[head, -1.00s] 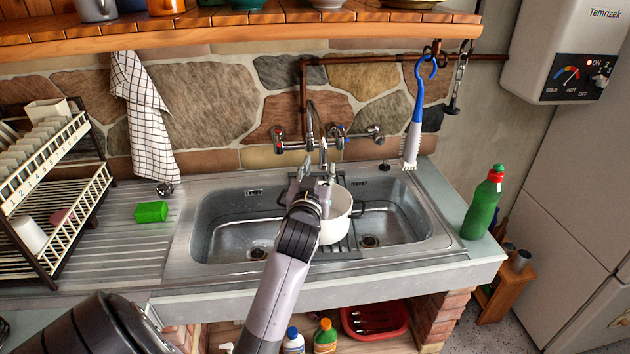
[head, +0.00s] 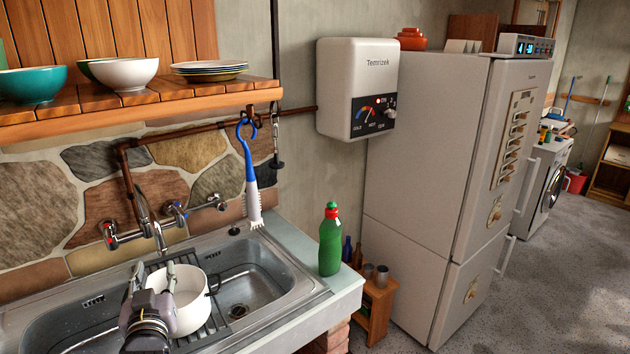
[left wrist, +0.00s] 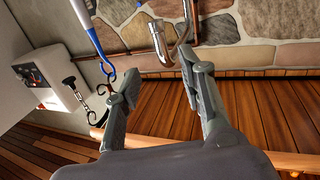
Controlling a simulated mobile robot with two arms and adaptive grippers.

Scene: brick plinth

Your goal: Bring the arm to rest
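My left gripper (head: 152,277) shows at the lower left of the head view, in front of the sink and overlapping the left side of a white pot (head: 190,312). Its two fingers are apart. My right gripper is in neither view.
The tap (head: 150,220) rises behind the gripper. A blue and white brush (head: 250,175) hangs from a hook. A green bottle (head: 330,243) stands on the counter's right end. A wooden shelf (head: 150,108) with bowls and plates overhangs the sink.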

